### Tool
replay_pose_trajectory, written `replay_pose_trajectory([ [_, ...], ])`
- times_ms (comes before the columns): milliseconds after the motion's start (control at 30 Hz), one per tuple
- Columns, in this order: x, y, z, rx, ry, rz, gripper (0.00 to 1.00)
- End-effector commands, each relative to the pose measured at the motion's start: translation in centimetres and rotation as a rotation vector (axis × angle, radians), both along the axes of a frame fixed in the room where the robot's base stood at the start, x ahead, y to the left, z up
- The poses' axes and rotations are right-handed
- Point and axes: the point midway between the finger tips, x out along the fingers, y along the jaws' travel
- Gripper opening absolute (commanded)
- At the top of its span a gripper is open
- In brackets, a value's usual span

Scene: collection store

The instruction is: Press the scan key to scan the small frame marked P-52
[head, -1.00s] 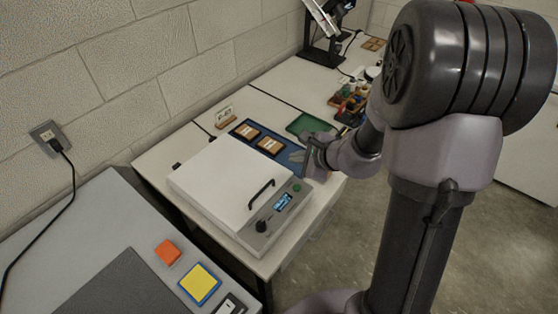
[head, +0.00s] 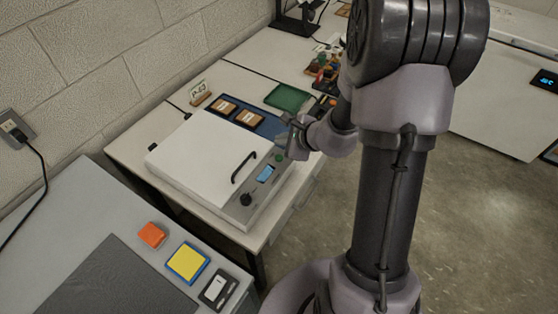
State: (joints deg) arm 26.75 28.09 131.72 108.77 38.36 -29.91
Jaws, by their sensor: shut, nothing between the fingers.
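The scanner (head: 205,165) is a white flat box with its lid down and a black handle (head: 243,168). Its grey front panel holds a green key (head: 279,156), a lit blue display (head: 265,173) and a black knob (head: 246,199). My gripper (head: 290,133) is shut and empty, just beyond and above the green key; I cannot tell if it touches the panel. Two small wooden frames (head: 222,107) (head: 249,118) lie on a blue mat (head: 274,128) behind the scanner. Their markings are too small to read. Whatever is under the lid is hidden.
A small sign card (head: 200,92) and a green tray (head: 288,97) stand behind the scanner. The near table holds an orange block (head: 151,235), a yellow pad (head: 187,262) and a black-and-white device (head: 218,289). Open floor lies to the right.

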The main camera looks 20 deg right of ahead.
Motion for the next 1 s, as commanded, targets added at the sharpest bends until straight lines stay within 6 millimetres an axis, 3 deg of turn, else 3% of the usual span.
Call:
replay_pose_trajectory([
  [133, 0.0, 0.0, -2.9, 0.0, 0.001, 0.001, 0.0],
  [300, 0.0, 0.0, -4.5, -0.001, 0.0, 0.001, 0.0],
  [1000, 0.0, 0.0, -4.4, 0.0, 0.0, 0.0, 0.0],
])
